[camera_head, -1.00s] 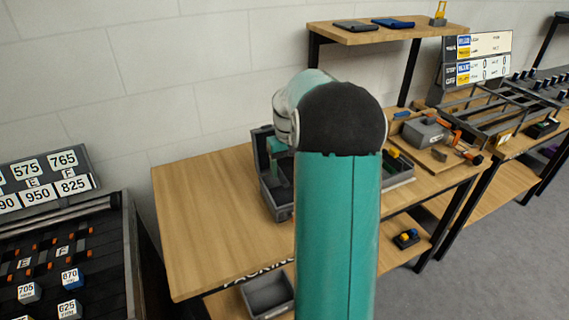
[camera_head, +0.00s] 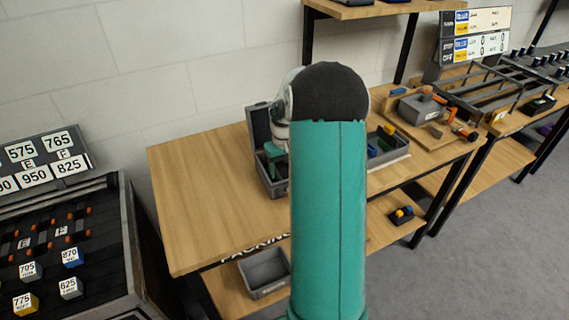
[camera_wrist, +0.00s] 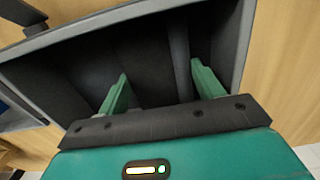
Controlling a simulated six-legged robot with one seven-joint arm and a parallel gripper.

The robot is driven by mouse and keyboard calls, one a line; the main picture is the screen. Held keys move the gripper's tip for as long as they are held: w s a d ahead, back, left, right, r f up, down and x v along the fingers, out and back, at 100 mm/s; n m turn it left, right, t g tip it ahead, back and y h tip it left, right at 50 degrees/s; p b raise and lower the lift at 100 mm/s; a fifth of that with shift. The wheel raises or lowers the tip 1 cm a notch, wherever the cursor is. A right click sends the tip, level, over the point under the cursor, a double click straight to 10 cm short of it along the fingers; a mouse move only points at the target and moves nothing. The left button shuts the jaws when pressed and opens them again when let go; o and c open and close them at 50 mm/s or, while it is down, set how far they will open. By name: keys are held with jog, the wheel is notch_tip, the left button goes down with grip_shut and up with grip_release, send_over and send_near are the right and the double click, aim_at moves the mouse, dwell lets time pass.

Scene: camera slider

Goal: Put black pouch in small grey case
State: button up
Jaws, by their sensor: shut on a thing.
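The small grey case (camera_head: 279,187) stands open on the wooden table, its lid (camera_head: 257,132) raised on the left side. My gripper (camera_head: 274,152) is over the case in the head view, partly covered by my own arm. In the wrist view my gripper (camera_wrist: 158,72) points down into the dark inside of the case, whose grey rim (camera_wrist: 242,30) runs around it. Its two green fingers are apart, closed on the black pouch (camera_wrist: 155,80). The pouch is dark against the dark case, so its outline is hard to make out. The pouch does not show in the head view.
A grey tray (camera_head: 397,153) with coloured items is right of the case, partly behind my arm. The table (camera_head: 200,190) is clear on the left. A grey bin (camera_head: 264,270) sits on the lower shelf. A rack of numbered blocks (camera_head: 70,250) stands at the left.

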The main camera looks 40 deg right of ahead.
aim_at(284, 171)
jog(key=shift+f, duration=0.45)
dwell(0.5)
jog(key=o, duration=1.2)
jog(key=shift+c, duration=0.2)
jog(key=shift+r, duration=1.55)
jog(key=shift+r, duration=2)
